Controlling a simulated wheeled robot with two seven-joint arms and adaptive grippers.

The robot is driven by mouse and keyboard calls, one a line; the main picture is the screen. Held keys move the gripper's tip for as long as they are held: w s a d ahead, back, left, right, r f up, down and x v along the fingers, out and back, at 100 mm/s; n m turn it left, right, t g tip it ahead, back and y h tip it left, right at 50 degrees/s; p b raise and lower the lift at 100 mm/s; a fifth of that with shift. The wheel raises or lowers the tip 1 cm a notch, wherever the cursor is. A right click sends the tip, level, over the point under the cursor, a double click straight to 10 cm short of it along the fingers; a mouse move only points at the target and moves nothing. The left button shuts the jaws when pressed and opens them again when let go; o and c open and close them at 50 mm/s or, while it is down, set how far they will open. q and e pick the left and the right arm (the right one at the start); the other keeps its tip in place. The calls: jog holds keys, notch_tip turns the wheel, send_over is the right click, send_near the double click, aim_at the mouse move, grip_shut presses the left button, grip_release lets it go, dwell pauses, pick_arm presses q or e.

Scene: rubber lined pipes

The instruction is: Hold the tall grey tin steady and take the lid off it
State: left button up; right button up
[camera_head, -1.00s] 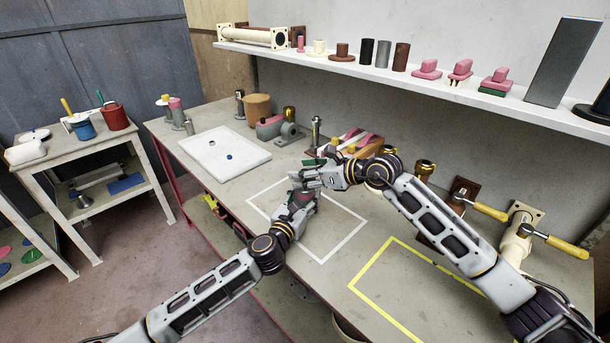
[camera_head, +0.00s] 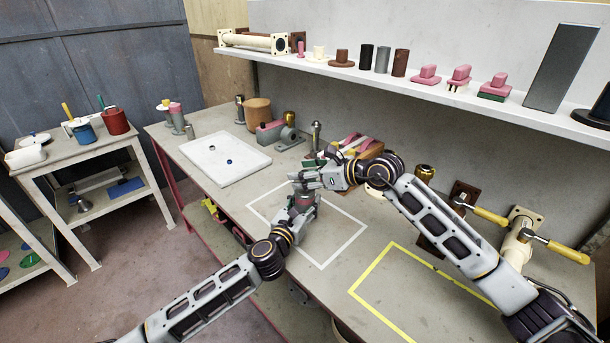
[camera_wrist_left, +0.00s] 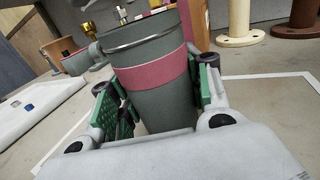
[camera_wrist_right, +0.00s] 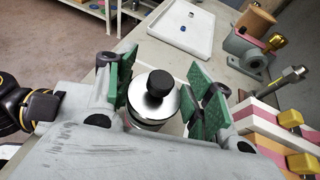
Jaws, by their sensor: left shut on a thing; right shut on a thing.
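The tall grey tin (camera_wrist_left: 150,70) with a pink band stands upright in the left wrist view. My left gripper (camera_head: 303,207) is shut around its sides, its green pads touching either side of the tin. The silver lid (camera_wrist_right: 150,106) with a black knob (camera_wrist_right: 160,83) lies between the green pads of my right gripper (camera_wrist_right: 160,98) in the right wrist view. My right gripper also shows in the head view (camera_head: 308,179), above the tin, shut on the lid.
A white tray (camera_head: 213,168) lies to the left on the bench. A pink and wooden piece with yellow knobs (camera_head: 358,146) stands close behind my right gripper. White (camera_head: 350,238) and yellow (camera_head: 372,273) outlines mark the bench. Yellow-handled fittings (camera_head: 567,250) stand at right.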

jog(key=shift+r, duration=2)
pick_arm(q)
jog(key=o, duration=1.5)
jog(key=shift+v, duration=6)
jog(key=shift+s, duration=0.1)
pick_arm(e)
jog(key=shift+s+f, duration=0.1)
